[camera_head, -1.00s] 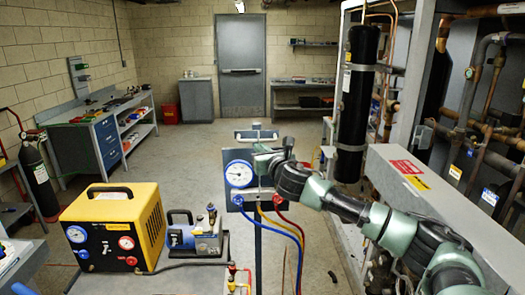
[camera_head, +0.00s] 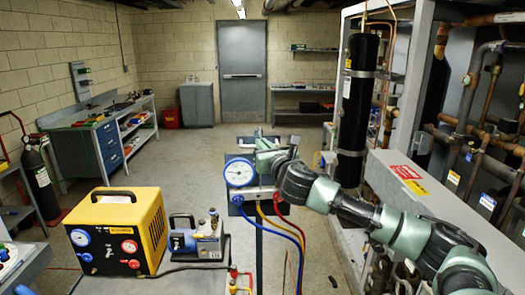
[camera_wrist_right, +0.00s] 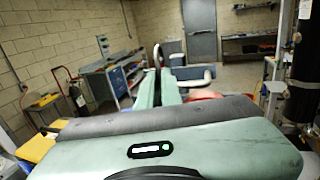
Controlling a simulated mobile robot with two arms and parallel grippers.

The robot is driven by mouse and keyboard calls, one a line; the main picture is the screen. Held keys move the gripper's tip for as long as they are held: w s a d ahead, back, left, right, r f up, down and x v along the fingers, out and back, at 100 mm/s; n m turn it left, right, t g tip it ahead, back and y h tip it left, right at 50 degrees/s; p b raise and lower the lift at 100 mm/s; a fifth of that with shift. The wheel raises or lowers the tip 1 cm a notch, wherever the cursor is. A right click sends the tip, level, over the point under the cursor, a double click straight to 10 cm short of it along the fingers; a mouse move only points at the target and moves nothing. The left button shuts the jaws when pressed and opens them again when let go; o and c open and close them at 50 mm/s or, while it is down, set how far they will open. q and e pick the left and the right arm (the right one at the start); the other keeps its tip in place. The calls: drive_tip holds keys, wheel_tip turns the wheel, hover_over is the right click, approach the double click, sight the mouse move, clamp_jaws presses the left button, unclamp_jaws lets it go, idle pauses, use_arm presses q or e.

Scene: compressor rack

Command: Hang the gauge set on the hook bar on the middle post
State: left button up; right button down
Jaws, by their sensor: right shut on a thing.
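The gauge set has a blue-rimmed dial (camera_head: 239,172), a metal manifold and blue, yellow and red hoses (camera_head: 283,229) hanging below. The hook bar (camera_head: 258,133) shows at the top of the post, just behind my gripper. My right gripper (camera_head: 263,157) is shut on the gauge set and hides part of it. In the right wrist view its fingers (camera_wrist_right: 168,88) point forward, with a red round part (camera_wrist_right: 203,94) beside them. I cannot tell whether the set touches the bar. My left gripper is not in view.
A yellow machine (camera_head: 117,232) and a small pump (camera_head: 197,237) stand left of the post. A tall black cylinder (camera_head: 358,93) and a grey beam (camera_head: 425,192) are on the right.

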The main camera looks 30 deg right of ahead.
drive_tip(key=s+a, duration=0.4)
drive_tip(key=s, duration=0.3)
drive_tip(key=shift+s+a+f+p, duration=0.2)
drive_tip(key=shift+s+f+p, duration=0.1)
drive_tip(key=shift+f+p, duration=0.15)
idle(1.1)
idle(1.1)
